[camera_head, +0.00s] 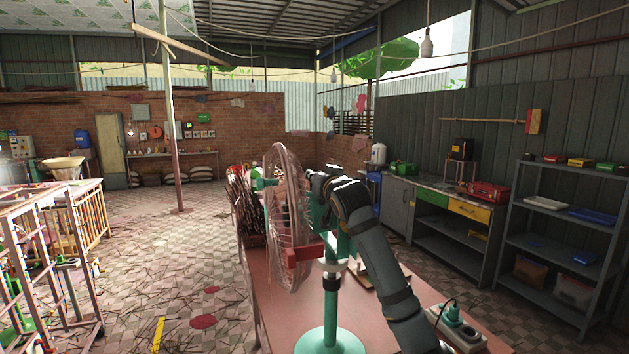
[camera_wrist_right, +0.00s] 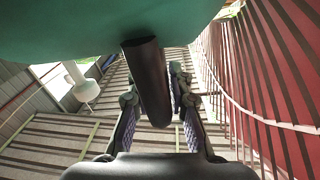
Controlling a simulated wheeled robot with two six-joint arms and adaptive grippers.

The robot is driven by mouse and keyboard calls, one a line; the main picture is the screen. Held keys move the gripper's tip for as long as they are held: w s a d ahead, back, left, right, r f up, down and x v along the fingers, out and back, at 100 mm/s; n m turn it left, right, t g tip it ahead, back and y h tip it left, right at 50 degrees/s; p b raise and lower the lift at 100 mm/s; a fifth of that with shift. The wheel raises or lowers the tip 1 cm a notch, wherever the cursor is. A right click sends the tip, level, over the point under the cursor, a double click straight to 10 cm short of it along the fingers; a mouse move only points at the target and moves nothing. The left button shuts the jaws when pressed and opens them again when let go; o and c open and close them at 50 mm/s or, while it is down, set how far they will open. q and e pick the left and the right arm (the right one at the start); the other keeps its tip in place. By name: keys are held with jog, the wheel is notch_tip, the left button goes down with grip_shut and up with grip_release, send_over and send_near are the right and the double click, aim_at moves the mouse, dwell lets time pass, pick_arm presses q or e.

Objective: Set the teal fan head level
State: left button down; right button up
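The teal fan stands on a pink table in the head view. Its round wire cage (camera_head: 284,215) is seen nearly edge-on at the left, and a teal post (camera_head: 331,308) rises from a round base. The top of the cage lies slightly left of its bottom; the exact tilt is hard to tell. My right gripper (camera_wrist_right: 157,90) is behind the cage, largely hidden in the head view. In the wrist view the teal fan head (camera_wrist_right: 75,28) fills the top, with a dark rod (camera_wrist_right: 150,85) hanging between my open fingers. A gap shows beside the rod. My left gripper is not in view.
The pink table (camera_head: 405,285) holds a power strip (camera_head: 458,328) at its front right and bundles of sticks (camera_head: 245,205) at the far left. A workbench (camera_head: 440,190) and grey shelves (camera_head: 565,240) stand at the right. Wooden racks (camera_head: 60,225) stand at the left.

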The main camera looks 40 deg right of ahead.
jog(key=shift+o, duration=1.3)
jog(key=shift+s, duration=0.1)
jog(key=v, duration=1.2)
